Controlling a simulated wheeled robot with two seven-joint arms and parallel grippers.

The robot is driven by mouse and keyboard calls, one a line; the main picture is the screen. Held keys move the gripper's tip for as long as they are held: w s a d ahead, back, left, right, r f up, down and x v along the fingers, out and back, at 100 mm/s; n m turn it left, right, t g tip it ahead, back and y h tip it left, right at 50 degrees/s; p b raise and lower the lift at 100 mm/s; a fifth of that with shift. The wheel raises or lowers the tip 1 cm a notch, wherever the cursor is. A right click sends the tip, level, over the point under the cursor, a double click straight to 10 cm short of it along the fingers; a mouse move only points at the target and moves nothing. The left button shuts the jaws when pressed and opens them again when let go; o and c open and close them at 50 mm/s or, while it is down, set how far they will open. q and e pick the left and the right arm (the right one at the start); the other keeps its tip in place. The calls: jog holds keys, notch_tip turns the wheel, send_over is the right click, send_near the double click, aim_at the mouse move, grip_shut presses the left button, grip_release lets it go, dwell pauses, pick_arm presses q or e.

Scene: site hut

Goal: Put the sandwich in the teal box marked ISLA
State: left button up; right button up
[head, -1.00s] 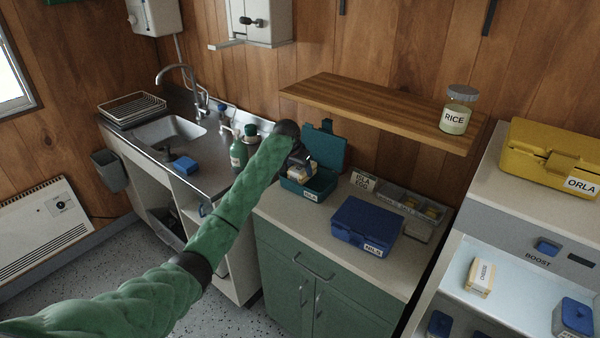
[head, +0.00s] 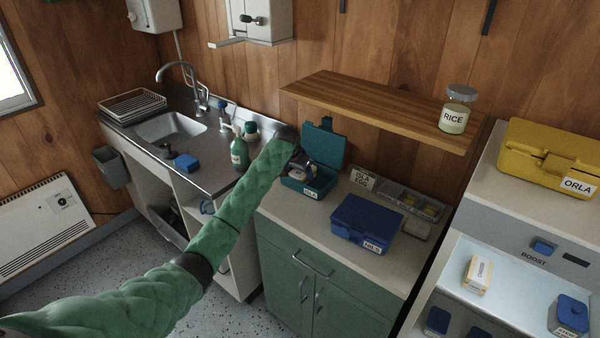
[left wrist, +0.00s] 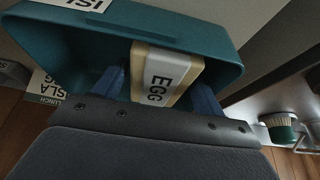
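The sandwich is a cream pack marked EGG (left wrist: 164,76), and it also shows small in the head view (head: 312,174). The teal box (head: 322,184) stands on the green cabinet's counter with its lid up and an ISLA label on its front. It fills the top of the left wrist view (left wrist: 222,62). My left gripper (head: 306,164) reaches down into the box opening. My right gripper is not in view.
A closed blue box (head: 362,222) stands to the right on the counter. Behind it are a lunch card (head: 363,179) and a divided tray (head: 412,205). A wooden shelf (head: 375,108) with a rice jar (head: 457,112) overhangs. A green bottle (head: 239,153) stands by the sink.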

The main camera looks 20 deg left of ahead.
pick_arm(q)
jog(key=shift+r, duration=0.1)
jog(key=shift+r, duration=0.2)
jog(key=b+v, duration=0.3)
jog(key=v, duration=0.8)
jog(key=shift+r+b, duration=0.35)
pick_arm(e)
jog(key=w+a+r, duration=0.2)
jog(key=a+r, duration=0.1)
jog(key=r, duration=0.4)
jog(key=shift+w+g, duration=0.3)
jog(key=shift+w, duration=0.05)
pick_arm(q)
jog(key=shift+s, duration=0.15)
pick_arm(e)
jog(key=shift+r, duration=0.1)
